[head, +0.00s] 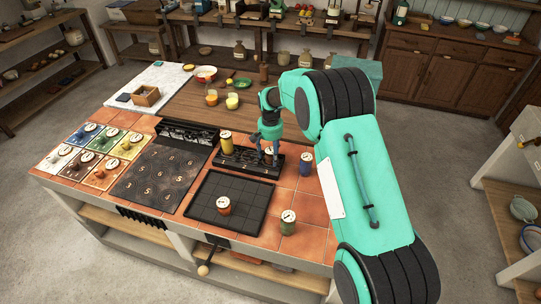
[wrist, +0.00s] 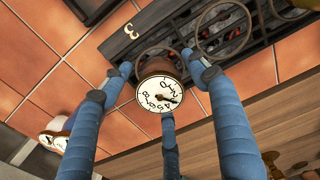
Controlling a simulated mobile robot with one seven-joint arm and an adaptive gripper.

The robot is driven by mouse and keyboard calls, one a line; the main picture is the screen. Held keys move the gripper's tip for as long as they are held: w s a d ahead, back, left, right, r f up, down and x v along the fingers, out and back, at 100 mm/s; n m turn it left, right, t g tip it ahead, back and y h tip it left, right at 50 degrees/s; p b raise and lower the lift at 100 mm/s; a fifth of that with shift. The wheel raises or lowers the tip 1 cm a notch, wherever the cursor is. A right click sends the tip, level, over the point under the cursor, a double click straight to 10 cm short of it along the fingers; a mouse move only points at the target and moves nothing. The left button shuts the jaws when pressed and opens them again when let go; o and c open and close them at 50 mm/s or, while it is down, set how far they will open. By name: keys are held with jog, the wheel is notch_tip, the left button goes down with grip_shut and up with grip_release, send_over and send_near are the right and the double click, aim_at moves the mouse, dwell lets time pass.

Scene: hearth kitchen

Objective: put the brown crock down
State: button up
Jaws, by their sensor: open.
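The brown crock (wrist: 154,66) has a white dial lid with numerals and a pointer. In the wrist view it sits between my gripper's three spread blue fingers. My gripper (wrist: 160,82) is open around it; the lower finger comes close to the lid's edge, and I cannot tell whether it touches. The crock is at a ring of the black rack (wrist: 240,55); its base is hidden. In the head view my gripper (head: 268,155) is low over the same black rack (head: 239,168), and its fingers largely hide the crock.
Coloured cards with crocks lie at left. Cups stand on the wooden counter behind.

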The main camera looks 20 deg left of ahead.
aim_at(271, 150)
notch_tip(271, 150, up, 12)
jog(key=shift+f+p, duration=0.1)
jog(key=shift+p, duration=1)
